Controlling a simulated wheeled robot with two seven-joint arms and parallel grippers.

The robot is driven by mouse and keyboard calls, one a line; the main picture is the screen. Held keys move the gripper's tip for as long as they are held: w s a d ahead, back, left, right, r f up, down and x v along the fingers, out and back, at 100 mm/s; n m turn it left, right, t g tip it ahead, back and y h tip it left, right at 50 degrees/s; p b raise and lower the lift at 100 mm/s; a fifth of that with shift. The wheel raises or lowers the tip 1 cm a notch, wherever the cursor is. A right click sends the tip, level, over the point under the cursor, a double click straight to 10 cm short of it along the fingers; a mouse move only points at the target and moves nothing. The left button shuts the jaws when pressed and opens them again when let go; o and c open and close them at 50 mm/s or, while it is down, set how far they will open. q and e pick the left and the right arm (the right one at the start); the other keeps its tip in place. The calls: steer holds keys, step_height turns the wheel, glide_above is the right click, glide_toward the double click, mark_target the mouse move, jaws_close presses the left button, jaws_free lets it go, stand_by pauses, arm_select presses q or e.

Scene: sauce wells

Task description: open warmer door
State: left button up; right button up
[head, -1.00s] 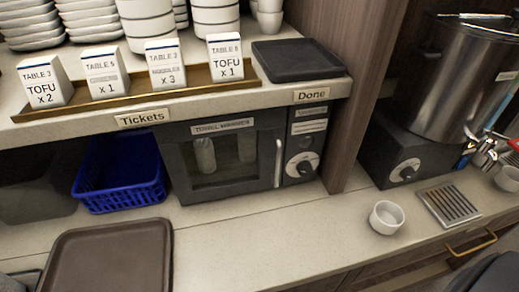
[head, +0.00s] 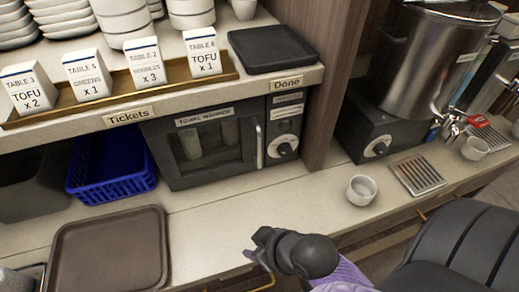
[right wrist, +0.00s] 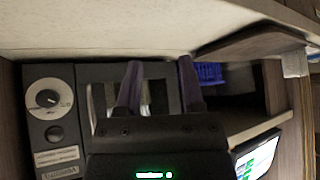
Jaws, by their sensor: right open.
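The towel warmer (head: 205,165) sits under the shelf in the head view, its door shut. Rolled towels show through its dark window. A pale vertical door handle (head: 260,147) is at the door's right side, next to the control panel (head: 286,128) with its dial. My right gripper (head: 265,243) is over the front of the counter, below the handle in the picture and apart from it. In the right wrist view its fingers (right wrist: 159,68) are spread and empty, with the warmer (right wrist: 88,75) behind them, upside down. My left gripper is not clearly seen.
A blue basket (head: 112,184) stands left of the warmer, and a brown tray (head: 108,262) lies in front. A white cup (head: 361,190) and a metal drain grate (head: 417,175) are at right. The shelf edge (head: 215,97) overhangs the warmer. Counter before the warmer is clear.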

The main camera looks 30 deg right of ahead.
steer(key=w+d+r+t+y, duration=0.1)
steer(key=w+d+r+t, duration=0.1)
steer(key=w+t, duration=0.3)
steer(key=m+t+h, duration=0.4)
steer(key=t, duration=0.2)
glide_toward(259, 165)
step_height(259, 165, up, 5)
steer(key=w, duration=0.7)
steer(key=w+b, duration=0.1)
steer(key=w, duration=0.2)
steer(key=shift+w+d, duration=0.25)
steer(key=shift+d, duration=0.05)
jaws_close()
steer(key=shift+r, duration=0.1)
